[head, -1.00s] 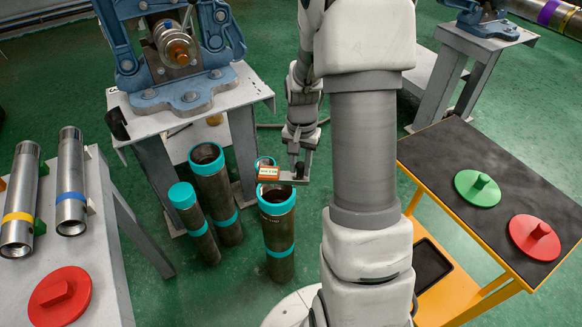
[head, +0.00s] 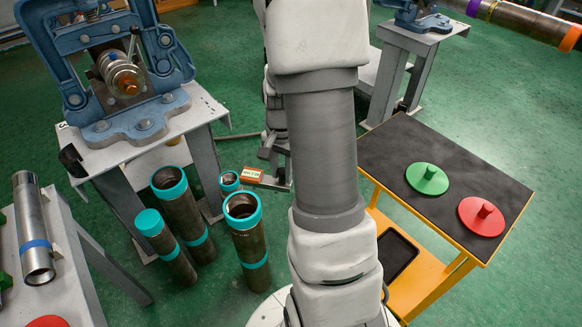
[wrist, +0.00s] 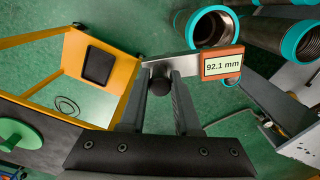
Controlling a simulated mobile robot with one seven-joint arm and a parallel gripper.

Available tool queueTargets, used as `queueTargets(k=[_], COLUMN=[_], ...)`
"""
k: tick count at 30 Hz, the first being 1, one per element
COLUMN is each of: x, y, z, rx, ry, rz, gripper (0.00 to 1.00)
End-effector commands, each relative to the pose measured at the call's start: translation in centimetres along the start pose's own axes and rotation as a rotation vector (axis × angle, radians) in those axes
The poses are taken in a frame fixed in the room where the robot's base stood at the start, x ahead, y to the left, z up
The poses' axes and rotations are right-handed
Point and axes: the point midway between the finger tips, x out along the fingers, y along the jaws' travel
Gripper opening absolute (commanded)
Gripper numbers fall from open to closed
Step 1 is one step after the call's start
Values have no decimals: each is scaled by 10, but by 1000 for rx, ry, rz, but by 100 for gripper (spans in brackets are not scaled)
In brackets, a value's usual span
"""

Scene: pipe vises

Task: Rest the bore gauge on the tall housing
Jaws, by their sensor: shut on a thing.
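The bore gauge (head: 252,174) is an orange block on a grey bar, with a display reading 92.1 mm in the wrist view (wrist: 221,65). My gripper (wrist: 160,82) is shut on the bar's dark knob. In the head view, my gripper (head: 274,158) is partly hidden by my arm. Several dark pipe housings with teal bands stand upright on the floor: a front one (head: 250,243), a left-back one (head: 183,214), a teal-topped one (head: 168,250) and a mostly hidden back one (head: 229,180). Which is tallest I cannot tell. In the wrist view, the gauge's display overlaps an open housing's rim (wrist: 191,30).
A blue pipe vise (head: 118,75) stands on a grey stand behind the housings. A black-topped yellow table (head: 400,150) with a green (head: 428,182) and a red disc (head: 481,220) is at right. A grey bench (head: 75,270) holds a steel pipe (head: 35,240).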

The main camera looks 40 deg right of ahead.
Motion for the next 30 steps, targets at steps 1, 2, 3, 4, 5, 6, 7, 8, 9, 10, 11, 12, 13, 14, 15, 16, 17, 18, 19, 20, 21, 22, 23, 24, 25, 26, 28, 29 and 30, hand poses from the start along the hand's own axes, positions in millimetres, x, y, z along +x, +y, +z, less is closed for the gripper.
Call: queueTargets(k=[1,2,3,4,5,6,7,8,9,10,11,12,13,14,15,16,17,18,19,20,21,22,23,24,25,26,28,29,30], x=[-2,-1,-1,0,0,1,2,2,3,3,4,5,5,6,6,7,7,8,8,9,9,10,10,11,12,12,13,14,14], y=[-6,-10,-14,-17,-20,-24,-27,-30,-34,-36,-39,-43,-46,-49,-52,-55,-57,-61,-63,-66,-69,-72,-74,-77,-79,-81,-85,-87,-88], z=[4,6,8,10,12,15,17,19,22,24,26,29,31,34,36,39,41,44,46,48,52,54,56,59,61,63,68,69,71], rx=[50,85,132,168,203,248,284,320,365,401,435,483,518,552,599,633,668,716,751,785,832,866,901,946,977,1008,1075,1100,1131], ry=[-2,-3,-3,-3,-4,-5,-6,-6,-7,-6,-6,-6,-6,-6,-6,-5,-5,-4,-3,-2,-1,0,1,3,4,6,8,9,10], rz=[0,0,-1,-2,-2,-1,-1,-1,-1,-1,0,0,0,1,1,2,2,2,2,2,3,3,3,3,2,2,2,1,1], gripper=[0,0,0,0,0,0,0,0,0,0,0,0,0,0,0,0,0,0,0,0,0,0,0,0,0,0,0,0,0])
